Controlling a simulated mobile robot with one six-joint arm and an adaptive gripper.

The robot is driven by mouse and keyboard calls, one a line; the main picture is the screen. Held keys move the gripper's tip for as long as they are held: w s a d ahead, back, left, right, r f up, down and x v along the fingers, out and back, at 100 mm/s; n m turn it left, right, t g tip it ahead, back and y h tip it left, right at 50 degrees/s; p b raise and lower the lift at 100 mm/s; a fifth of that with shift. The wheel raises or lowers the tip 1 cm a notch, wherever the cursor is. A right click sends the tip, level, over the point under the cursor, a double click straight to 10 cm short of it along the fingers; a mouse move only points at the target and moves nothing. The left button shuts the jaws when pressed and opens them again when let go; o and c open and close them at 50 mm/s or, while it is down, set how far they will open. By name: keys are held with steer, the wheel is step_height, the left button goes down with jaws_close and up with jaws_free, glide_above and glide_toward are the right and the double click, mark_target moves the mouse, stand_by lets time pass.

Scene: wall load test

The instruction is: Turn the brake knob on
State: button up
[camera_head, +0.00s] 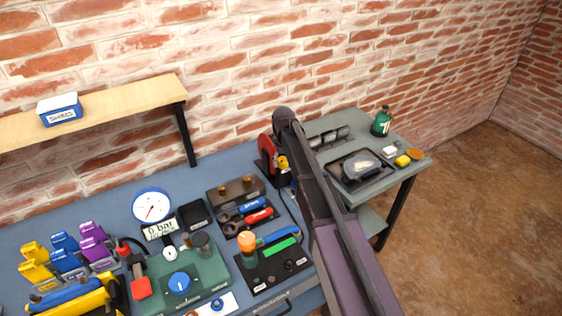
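A green control unit (188,277) stands at the front of the blue workbench, with a blue knob (180,283) on its face. A red part (141,287) is at its left and dark cylindrical fittings (201,243) are on top. I cannot read a label that marks any knob as the brake knob. A smaller blue knob sits on a white plate (217,305) at the bottom edge. My dark arm crosses the right of the bench, well away from the green unit. My gripper does not show.
A round gauge (151,206) stands above a "0 bar" display (159,229). Yellow, blue and purple clamps (66,252) are at left. A tool tray (245,212), a black panel (271,262) and a partly hidden red machine (266,152) lie toward my arm. A side table (405,176) is at right.

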mark_target(284, 160)
steer(key=shift+o, duration=0.5)
steer(key=shift+w, duration=0.1)
steer(key=shift+r, duration=0.1)
steer(key=shift+w+r+p, duration=0.1)
steer(key=shift+r+p, duration=0.45)
steer(key=shift+p, duration=0.1)
step_height(284, 160, up, 12)
steer(key=n+p, duration=0.3)
steer(key=p, duration=0.9)
steer(key=shift+r+n, duration=0.2)
steer(key=shift+n, duration=0.1)
steer(key=shift+d+f, duration=0.1)
steer(key=shift+f, duration=0.05)
step_height(284, 160, down, 14)
steer(key=b, duration=1.3)
steer(key=shift+r, duration=0.25)
